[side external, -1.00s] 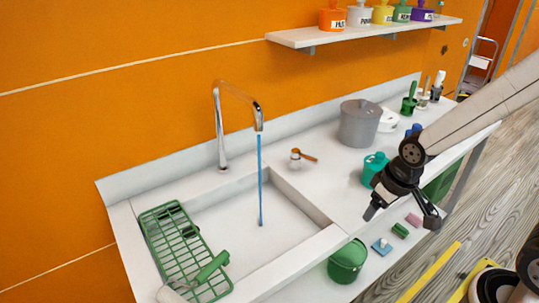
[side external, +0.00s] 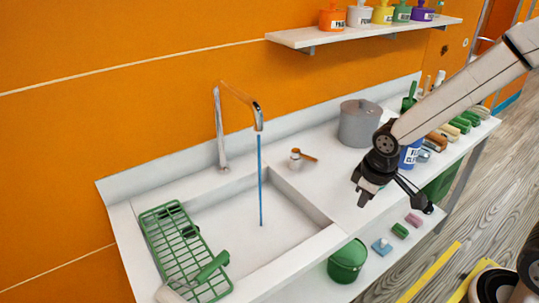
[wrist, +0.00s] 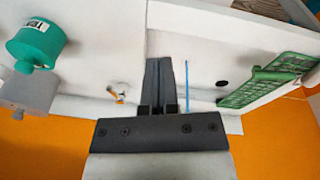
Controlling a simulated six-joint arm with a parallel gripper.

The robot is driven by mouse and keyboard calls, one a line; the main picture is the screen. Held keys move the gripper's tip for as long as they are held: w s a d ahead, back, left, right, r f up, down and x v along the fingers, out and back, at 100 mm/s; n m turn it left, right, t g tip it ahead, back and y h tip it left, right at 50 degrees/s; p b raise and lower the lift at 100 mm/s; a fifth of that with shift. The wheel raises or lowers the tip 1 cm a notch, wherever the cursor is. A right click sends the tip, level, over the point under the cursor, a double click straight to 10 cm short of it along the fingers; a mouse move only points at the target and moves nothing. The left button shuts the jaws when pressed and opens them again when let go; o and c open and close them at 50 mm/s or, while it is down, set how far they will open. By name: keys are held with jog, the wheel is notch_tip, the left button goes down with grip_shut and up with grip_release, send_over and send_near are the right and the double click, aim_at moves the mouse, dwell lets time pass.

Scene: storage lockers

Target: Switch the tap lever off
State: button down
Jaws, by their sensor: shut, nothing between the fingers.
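The tap lever (side external: 307,156) has an orange-brown handle on a small pale base, standing on the counter behind the sink's right corner. It also shows small in the wrist view (wrist: 118,96), left of my fingers. The curved metal tap (side external: 219,130) stands behind the sink (side external: 225,208), and a thin blue water stream (side external: 261,180) runs from its spout into the basin. My gripper (side external: 362,192) is shut and empty above the counter, right of and nearer than the lever, clearly apart from it. Its fingers (wrist: 158,82) are together in the wrist view.
A grey pot (side external: 358,128) stands right of the lever, towards the back. A green rack (side external: 185,250) lies over the sink's left side. A teal container (wrist: 38,45) shows in the wrist view. A blue container (side external: 409,156) is by my arm. The counter between gripper and lever looks clear.

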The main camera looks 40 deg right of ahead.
aim_at(305, 157)
jog(key=w+a+f+n+h, duration=0.1)
jog(key=w+f+n+h, duration=0.1)
jog(key=w+n, duration=0.4)
jog(key=w+a+f+n+h, duration=0.1)
jog(key=w+n+h, duration=0.3)
jog(key=w, duration=0.6)
jog(key=w+f+n+h, duration=0.2)
jog(key=w+n+h, duration=0.1)
jog(key=w+n, duration=0.5)
jog(key=shift+w+a+f+t, duration=0.3)
jog(key=shift+w+a+t, duration=0.1)
jog(key=shift+d+f, duration=0.1)
jog(key=x, duration=0.9)
jog(key=shift+d, duration=0.15)
jog(key=d, duration=0.1)
jog(key=w+d, duration=0.1)
jog(key=shift+d, duration=0.4)
jog(key=shift+w+d, duration=0.15)
jog(key=shift+d, duration=0.5)
